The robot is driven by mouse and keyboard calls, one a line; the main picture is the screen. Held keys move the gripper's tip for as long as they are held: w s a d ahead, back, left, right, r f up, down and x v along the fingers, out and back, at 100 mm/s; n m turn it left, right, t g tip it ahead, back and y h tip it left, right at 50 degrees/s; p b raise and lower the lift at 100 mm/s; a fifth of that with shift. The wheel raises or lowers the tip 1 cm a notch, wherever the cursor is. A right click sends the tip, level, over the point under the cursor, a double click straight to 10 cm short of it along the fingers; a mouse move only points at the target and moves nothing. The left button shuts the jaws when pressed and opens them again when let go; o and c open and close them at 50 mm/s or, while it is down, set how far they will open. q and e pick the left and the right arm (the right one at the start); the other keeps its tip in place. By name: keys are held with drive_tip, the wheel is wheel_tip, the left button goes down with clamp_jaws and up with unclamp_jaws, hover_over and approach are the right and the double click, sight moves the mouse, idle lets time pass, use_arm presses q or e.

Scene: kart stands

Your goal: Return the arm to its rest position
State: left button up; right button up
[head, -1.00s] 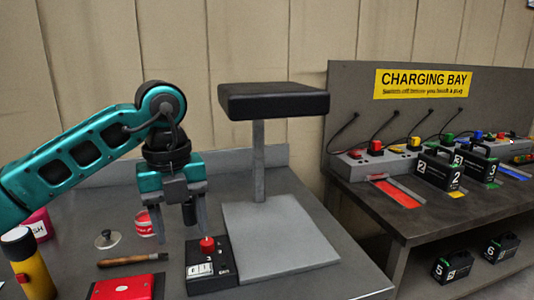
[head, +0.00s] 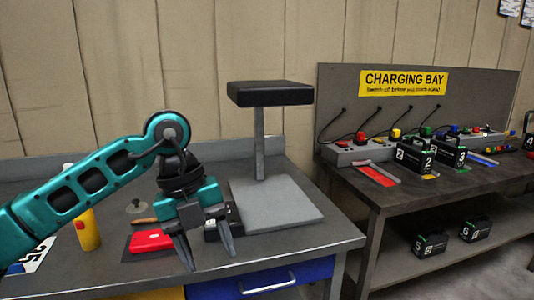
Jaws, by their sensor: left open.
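My left arm comes in from the left in the head view. Its gripper (head: 208,252) hangs with its fingers apart and nothing between them, in front of the grey workbench (head: 318,240) top near its front edge. A black box with a white panel (head: 233,215) is partly hidden behind the gripper. A red flat case (head: 152,240) lies just left of the gripper. My right gripper is not in view.
A grey stand with a black padded top (head: 270,94) rises behind the gripper. A yellow bottle (head: 88,232) stands left, partly behind my arm. The charging bay bench (head: 440,187) holds several numbered black batteries at right. A blue drawer (head: 265,283) sits below.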

use_arm(q)
drive_tip(key=s+d+n+g+h, duration=0.1)
drive_tip(key=s+d+h, duration=0.2)
drive_tip(key=d+h, duration=0.5)
drive_tip(key=s+d+g+h, duration=0.1)
drive_tip(key=s+d+h, duration=0.2)
drive_tip(key=d+h, duration=0.45)
drive_tip(key=w+a+f+n+t+y, duration=0.3)
drive_tip(key=a+f+n+t, duration=0.25)
drive_tip(key=n+t, duration=0.5)
drive_tip(key=w+a+f+n+t+y, duration=0.35)
drive_tip(key=a+n+t, duration=0.35)
drive_tip(key=n+t, duration=0.35)
drive_tip(key=s+a+f+n+g+y, duration=0.3)
drive_tip(key=s+f, duration=0.4)
drive_tip(key=f, duration=0.4)
drive_tip(key=s+a+f+n+g+y, duration=0.4)
drive_tip(key=s+a+f+n+y, duration=0.1)
drive_tip(key=f, duration=0.7)
drive_tip(key=s+a+y, duration=0.1)
drive_tip(key=s+a, duration=0.1)
drive_tip(key=a, duration=0.1)
drive_tip(key=shift+s+a+f+y, duration=0.15)
drive_tip(key=shift+s+f+y, duration=0.15)
drive_tip(key=shift+y, duration=0.1)
